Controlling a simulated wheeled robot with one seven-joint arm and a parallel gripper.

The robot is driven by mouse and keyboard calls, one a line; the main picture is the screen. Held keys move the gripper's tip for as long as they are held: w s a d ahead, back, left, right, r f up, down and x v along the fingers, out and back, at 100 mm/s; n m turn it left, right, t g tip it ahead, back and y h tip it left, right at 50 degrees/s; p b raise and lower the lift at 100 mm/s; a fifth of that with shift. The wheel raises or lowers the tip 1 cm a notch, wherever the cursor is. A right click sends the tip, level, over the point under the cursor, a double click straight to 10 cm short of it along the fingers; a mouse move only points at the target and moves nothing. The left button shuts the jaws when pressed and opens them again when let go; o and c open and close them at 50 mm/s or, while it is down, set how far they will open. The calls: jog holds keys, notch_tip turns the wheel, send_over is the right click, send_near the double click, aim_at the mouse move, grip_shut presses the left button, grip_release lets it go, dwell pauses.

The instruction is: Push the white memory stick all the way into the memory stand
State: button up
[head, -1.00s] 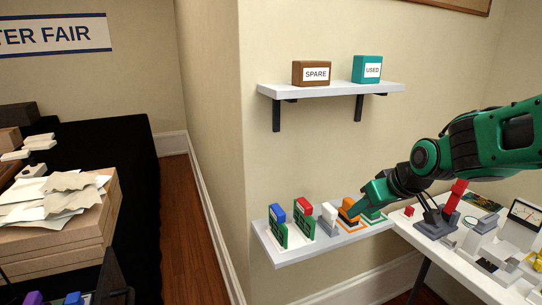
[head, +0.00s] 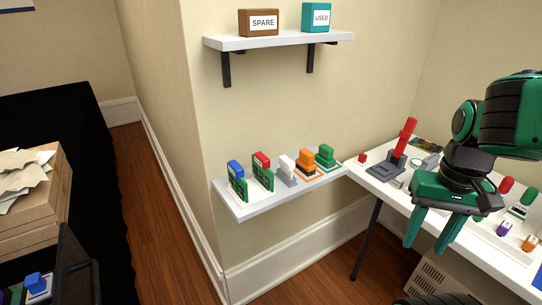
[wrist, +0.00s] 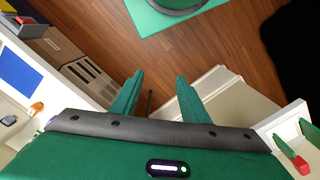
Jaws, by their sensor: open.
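The white memory stick (head: 287,162) stands upright on the small wall shelf in the head view, third from the left. Its lower end is in a low grey stand (head: 287,180); I cannot tell how deep it sits. My gripper (head: 425,246) is at the right of the head view, well apart from the stick, fingers pointing down. It is open and empty. In the wrist view, the gripper's two green fingers (wrist: 160,80) are apart with bare floor beyond them. The white stick is not recognisable in the wrist view.
The same shelf (head: 240,211) holds blue and red sticks on green boards, and orange (head: 305,158) and green (head: 325,152) pieces. Above is a shelf with SPARE (head: 259,23) and USED (head: 317,18) boxes. A worktable (head: 375,184) with a red-lever tool (head: 403,140) stands right.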

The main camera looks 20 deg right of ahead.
jog(key=shift+w+f, duration=0.25)
jog(key=shift+w, duration=0.4)
jog(key=shift+c, duration=0.6)
jog(key=shift+c, duration=0.6)
jog(key=shift+a, duration=0.1)
